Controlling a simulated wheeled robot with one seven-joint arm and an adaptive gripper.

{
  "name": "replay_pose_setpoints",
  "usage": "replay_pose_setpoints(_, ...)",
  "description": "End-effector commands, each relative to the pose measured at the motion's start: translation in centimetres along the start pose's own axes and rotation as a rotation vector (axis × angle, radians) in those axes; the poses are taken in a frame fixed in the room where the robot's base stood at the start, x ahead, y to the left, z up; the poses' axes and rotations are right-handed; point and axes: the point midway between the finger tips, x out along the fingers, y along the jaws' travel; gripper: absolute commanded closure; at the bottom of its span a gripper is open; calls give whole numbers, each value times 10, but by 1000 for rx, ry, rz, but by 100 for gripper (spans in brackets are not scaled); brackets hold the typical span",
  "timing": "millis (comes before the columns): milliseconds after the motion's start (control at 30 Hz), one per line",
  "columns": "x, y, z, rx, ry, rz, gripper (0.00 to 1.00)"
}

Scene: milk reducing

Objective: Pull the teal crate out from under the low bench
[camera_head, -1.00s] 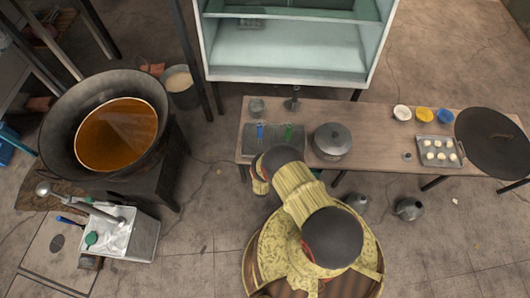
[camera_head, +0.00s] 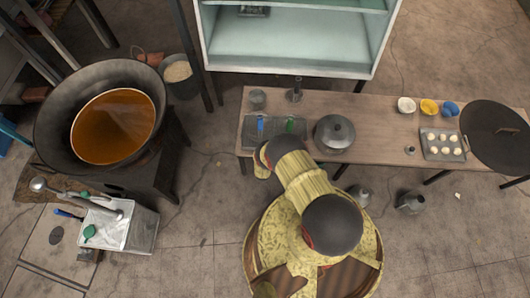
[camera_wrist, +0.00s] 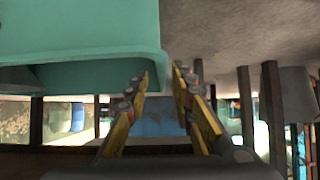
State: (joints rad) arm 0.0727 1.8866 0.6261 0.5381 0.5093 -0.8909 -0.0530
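The teal crate (camera_wrist: 85,40) fills the upper left of the wrist view, which appears upside down. Its rim and a darker teal inner part show. My gripper (camera_wrist: 162,72) is open, its yellow and dark fingers apart. The crate's right-hand edge appears between the fingertips, with the left finger in front of the dark inner part. I cannot tell whether either finger touches it. In the head view the long wooden low bench (camera_head: 375,110) stands in front of my arm. The crate and my gripper are hidden there.
On the bench are a lidded pot (camera_head: 334,133), a tray of pale pieces (camera_head: 441,145) and small bowls (camera_head: 428,107). Metal jugs (camera_head: 411,202) stand on the floor before it. Floor between is clear.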

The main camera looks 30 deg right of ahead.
Motion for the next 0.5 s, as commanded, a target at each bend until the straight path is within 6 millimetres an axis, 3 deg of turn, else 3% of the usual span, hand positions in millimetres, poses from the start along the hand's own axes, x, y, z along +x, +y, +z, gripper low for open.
replay_pose_setpoints(200, 30, 1, 3, 0, 1, 1, 76)
replay_pose_setpoints(500, 41, 0, 0, -1, 0, 0, 76)
